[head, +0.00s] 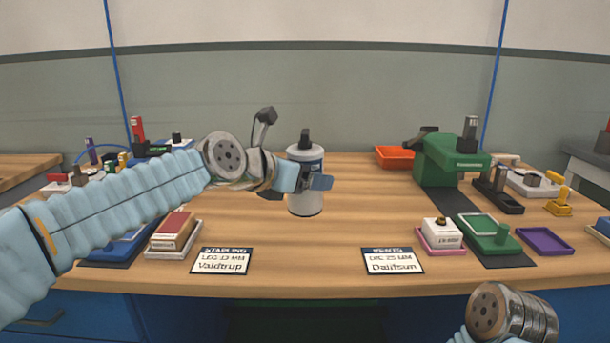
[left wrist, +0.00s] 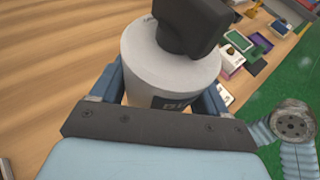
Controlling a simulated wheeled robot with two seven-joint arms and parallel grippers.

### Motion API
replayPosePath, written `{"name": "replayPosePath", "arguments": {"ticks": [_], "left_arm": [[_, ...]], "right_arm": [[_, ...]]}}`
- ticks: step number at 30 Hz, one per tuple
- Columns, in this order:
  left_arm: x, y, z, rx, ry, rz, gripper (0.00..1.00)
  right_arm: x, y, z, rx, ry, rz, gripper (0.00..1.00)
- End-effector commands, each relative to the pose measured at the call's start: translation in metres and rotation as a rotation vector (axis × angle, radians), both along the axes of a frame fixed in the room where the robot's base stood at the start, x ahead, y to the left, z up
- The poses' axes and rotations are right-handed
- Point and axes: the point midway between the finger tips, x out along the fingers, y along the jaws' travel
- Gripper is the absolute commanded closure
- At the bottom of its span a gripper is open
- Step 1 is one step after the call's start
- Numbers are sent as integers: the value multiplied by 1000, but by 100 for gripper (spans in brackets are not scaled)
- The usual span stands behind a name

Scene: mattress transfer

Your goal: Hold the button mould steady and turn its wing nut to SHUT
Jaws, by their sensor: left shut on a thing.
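A white cylinder with a dark blue label, which I take for the button mould (head: 305,204), is upright at the middle of the table. Its black top piece, apparently the wing nut (head: 305,140), points up; whether it is at SHUT cannot be read. My left gripper (head: 312,182) is shut on the cylinder's side from the left. In the left wrist view the cylinder (left wrist: 165,75) sits between the two blue fingers, with the black top (left wrist: 195,25) close to the camera. Only a link of my right arm shows at lower right; its gripper is out of view.
Cards reading STAPLING (head: 221,261) and VENTS (head: 392,261) lie at the front edge. A green press (head: 440,165), an orange tray (head: 394,157), a purple tray (head: 545,241) and a green tray (head: 480,226) stand at right. The wood right of the cylinder is clear.

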Motion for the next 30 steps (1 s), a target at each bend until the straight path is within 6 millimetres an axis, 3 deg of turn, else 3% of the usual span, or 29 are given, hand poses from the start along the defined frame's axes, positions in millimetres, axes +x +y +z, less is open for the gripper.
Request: {"name": "replayPosePath", "arguments": {"ticks": [30], "left_arm": [[0,0,-28,-2,-3,1,92]], "right_arm": [[0,-1,-19,-2,0,-4,60]]}}
